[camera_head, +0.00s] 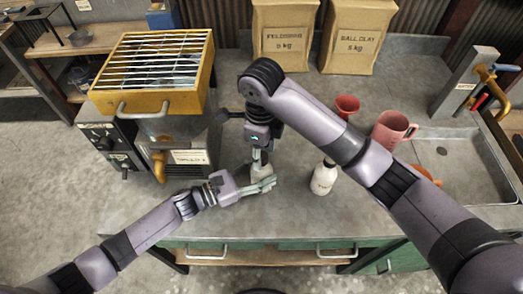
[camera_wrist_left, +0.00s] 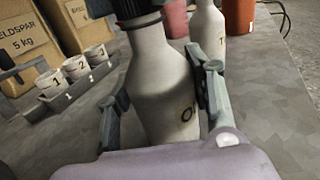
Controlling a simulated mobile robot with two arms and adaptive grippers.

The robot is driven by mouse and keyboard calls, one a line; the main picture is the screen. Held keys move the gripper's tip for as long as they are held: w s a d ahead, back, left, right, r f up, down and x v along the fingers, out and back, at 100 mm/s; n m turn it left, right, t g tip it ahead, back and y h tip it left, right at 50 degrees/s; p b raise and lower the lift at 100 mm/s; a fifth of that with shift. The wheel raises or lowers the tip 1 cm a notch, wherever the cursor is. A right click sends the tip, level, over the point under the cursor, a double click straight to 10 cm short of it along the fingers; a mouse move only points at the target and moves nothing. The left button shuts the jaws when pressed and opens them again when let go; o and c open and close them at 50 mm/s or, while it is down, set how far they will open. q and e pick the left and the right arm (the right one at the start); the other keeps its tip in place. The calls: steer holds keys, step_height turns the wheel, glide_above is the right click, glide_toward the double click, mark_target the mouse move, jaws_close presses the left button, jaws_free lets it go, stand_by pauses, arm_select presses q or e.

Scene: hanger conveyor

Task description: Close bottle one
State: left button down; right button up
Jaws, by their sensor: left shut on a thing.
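Bottle one (camera_wrist_left: 160,80) is a pale bottle with a dark label starting with "O", partly hidden by a finger. It stands on the grey bench and looks tilted in the left wrist view. My left gripper (camera_head: 264,185) is shut around its body, with one finger on each side (camera_wrist_left: 160,105). My right gripper (camera_head: 257,150) points down right over the bottle's top. A dark part and a thin reddish edge cover the neck in the left wrist view, so the mouth is hidden; I cannot tell whether a cap is there or what the right fingers hold.
A second white bottle (camera_head: 323,179) stands to the right, beside my right arm. A red funnel (camera_head: 347,104), a pink jug (camera_head: 392,130) and a sink (camera_head: 465,165) lie further right. A yellow grill unit (camera_head: 155,105) stands left. Numbered cups (camera_wrist_left: 75,68) sit in a tray (camera_wrist_left: 62,103).

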steer(key=shift+c, duration=0.3)
steer(key=a+n, duration=0.1)
steer(key=a+n+y, duration=0.1)
steer(key=n, duration=0.1)
steer(key=w+r+n+y, duration=0.1)
steer(key=n, duration=0.1)
steer(key=shift+a+r, duration=0.1)
steer(key=shift+a, duration=0.3)
steer(key=r+m, duration=0.2)
steer(key=m, duration=0.6)
steer(key=d+r+m+h, duration=0.1)
steer(key=r+m, duration=0.1)
steer(key=m, duration=0.7)
steer(key=d+r+m, duration=0.1)
steer(key=r+m, duration=0.1)
steer(key=m, duration=0.7)
steer(key=shift+s+h, duration=0.3)
steer(key=shift+s, duration=0.1)
steer(key=n, duration=0.4)
steer(key=d+n, duration=0.1)
steer(key=n, duration=0.1)
steer(key=shift+r+n, duration=0.25)
steer(key=shift+n, duration=0.15)
